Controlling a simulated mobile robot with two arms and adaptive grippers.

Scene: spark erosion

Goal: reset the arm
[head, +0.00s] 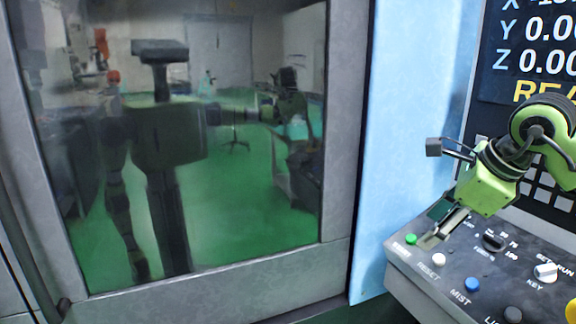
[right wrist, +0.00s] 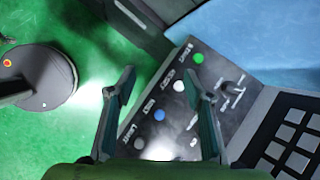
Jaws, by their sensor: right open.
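My right gripper (head: 434,230) comes in from the right in the head view, over the far left part of the machine's control panel (head: 428,280). In the right wrist view my right gripper (right wrist: 160,84) is open, with nothing held between its fingers. The green button (head: 411,239) and the white RESET button (head: 438,259) are close to the fingertips. I cannot tell whether the tips touch the panel. In the wrist view the green button (right wrist: 197,57), white button (right wrist: 178,85) and blue button (right wrist: 159,115) lie in a row. My left gripper is not in view.
The panel also holds a black knob (head: 494,241), a blue MIST button (head: 472,285) and a KEY switch (head: 545,271). A display (head: 535,45) stands above a keypad at the right. A large machine window (head: 230,150) fills the left and shows reflections.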

